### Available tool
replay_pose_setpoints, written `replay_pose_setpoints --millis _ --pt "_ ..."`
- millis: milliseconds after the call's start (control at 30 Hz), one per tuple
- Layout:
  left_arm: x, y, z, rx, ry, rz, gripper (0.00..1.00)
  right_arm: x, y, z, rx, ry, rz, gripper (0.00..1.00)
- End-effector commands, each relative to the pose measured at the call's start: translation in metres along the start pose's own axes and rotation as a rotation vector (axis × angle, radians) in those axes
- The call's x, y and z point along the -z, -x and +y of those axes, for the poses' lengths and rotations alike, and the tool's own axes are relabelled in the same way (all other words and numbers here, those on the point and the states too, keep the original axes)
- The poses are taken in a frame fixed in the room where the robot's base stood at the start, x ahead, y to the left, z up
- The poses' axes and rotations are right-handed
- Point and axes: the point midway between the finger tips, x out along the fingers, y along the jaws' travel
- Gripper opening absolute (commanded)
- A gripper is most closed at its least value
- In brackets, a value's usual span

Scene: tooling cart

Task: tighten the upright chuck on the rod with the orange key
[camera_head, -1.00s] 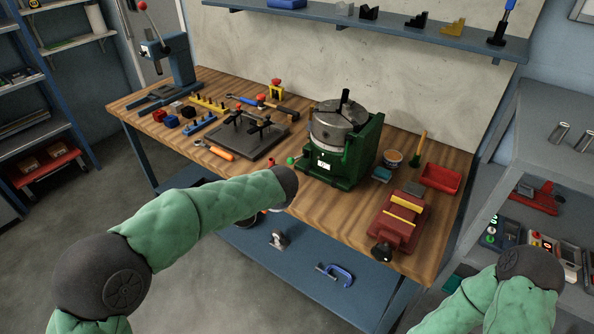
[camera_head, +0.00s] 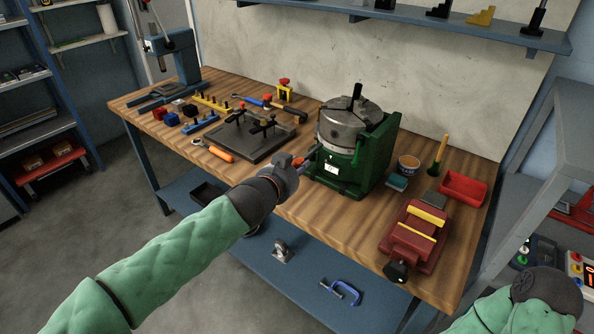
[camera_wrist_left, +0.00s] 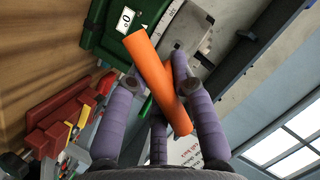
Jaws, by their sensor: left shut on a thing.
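The chuck (camera_head: 342,122) is a grey cylinder standing upright in a green stand (camera_head: 376,158) on the bench, with a dark rod (camera_head: 356,92) sticking up from its top. My left gripper (camera_head: 303,164) is beside the stand's left front, below the chuck's top. In the left wrist view, its purple fingers (camera_wrist_left: 155,78) are shut on the orange key (camera_wrist_left: 163,85), whose thick orange bar lies tilted between them. The stand (camera_wrist_left: 104,25) shows behind it there. The key's working end cannot be made out. My right gripper is out of view; only its arm shows at lower right.
A dark plate fixture (camera_head: 250,138) and an orange-handled wrench (camera_head: 213,150) lie left of the stand. A tin (camera_head: 408,165), a red tray (camera_head: 463,188) and a red vise (camera_head: 412,238) are to its right. Bare wood lies along the front edge.

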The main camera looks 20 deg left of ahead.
Motion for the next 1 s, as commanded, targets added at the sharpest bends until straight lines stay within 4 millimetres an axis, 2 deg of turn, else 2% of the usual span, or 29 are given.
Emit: replay_pose_setpoints --millis 600,1000 --pt "0.02 -0.048 0.001 -0.001 0.0 -0.002 0.0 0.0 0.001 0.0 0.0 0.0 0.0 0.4" --pt "0.019 -0.046 0.0 -0.072 0.171 -0.006 0.0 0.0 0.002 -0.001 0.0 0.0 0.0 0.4"
